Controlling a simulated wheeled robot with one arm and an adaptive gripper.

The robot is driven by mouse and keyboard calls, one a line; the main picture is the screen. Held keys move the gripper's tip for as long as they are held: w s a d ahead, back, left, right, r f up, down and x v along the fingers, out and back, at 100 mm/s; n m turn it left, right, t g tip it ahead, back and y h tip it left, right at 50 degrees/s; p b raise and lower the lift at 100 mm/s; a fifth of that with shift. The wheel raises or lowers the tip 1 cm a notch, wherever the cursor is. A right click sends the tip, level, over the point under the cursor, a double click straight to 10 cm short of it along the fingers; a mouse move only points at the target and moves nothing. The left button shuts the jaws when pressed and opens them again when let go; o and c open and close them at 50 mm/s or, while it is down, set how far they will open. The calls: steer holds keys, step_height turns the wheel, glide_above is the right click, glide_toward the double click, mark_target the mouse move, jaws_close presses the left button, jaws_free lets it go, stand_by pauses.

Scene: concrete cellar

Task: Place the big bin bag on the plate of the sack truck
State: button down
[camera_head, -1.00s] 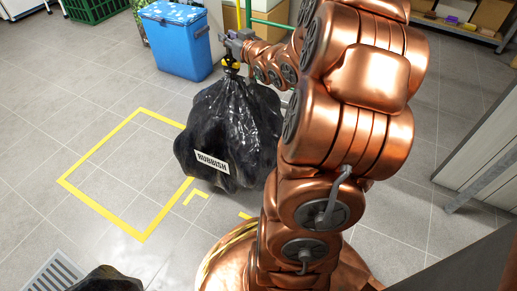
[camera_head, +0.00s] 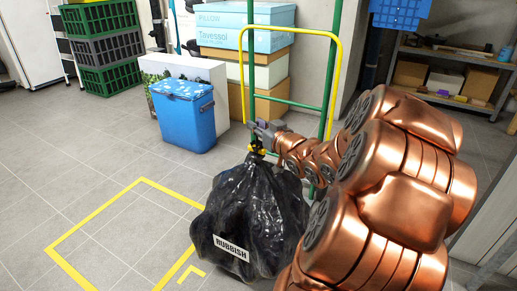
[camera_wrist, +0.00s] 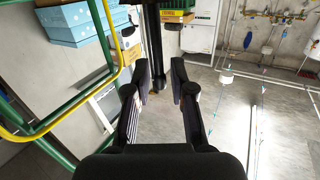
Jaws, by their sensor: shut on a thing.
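The big black bin bag (camera_head: 265,205), with a white "RUBBISH" label, hangs upright at the centre of the head view. My gripper (camera_head: 258,138) is shut on its gathered neck at the yellow tie. The wrist view shows the two fingers (camera_wrist: 160,75) with a gap between them; the bag is not visible there. The sack truck (camera_head: 334,75), with green posts and a yellow hoop, stands behind the bag and my arm. Its frame also shows at the left of the wrist view (camera_wrist: 62,112). Its plate is hidden. I cannot tell whether the bag touches the floor.
A blue cool box (camera_head: 184,120) stands left of the sack truck. Stacked boxes (camera_head: 245,45) are behind the truck. Green and grey crates (camera_head: 103,50) stand at the back left. A shelf (camera_head: 440,95) is at right. The yellow-taped floor square (camera_head: 95,215) is largely clear.

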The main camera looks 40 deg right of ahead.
steer(key=shift+w+d+r+p, duration=0.45)
steer(key=shift+w+p, duration=0.1)
steer(key=shift+p, duration=1.45)
steer(key=shift+w+p, duration=0.1)
steer(key=shift+p, duration=0.3)
steer(key=shift+w+d+p, duration=0.2)
steer(key=shift+p, duration=0.95)
steer(key=shift+w+d+f+p, duration=0.1)
steer(key=shift+w+p, duration=0.1)
steer(key=shift+p, duration=0.95)
steer(key=w+d+f, duration=0.5)
steer(key=w+d, duration=0.2)
steer(key=w, duration=0.4)
steer(key=shift+d+b, duration=0.35)
steer(key=shift+f, duration=0.1)
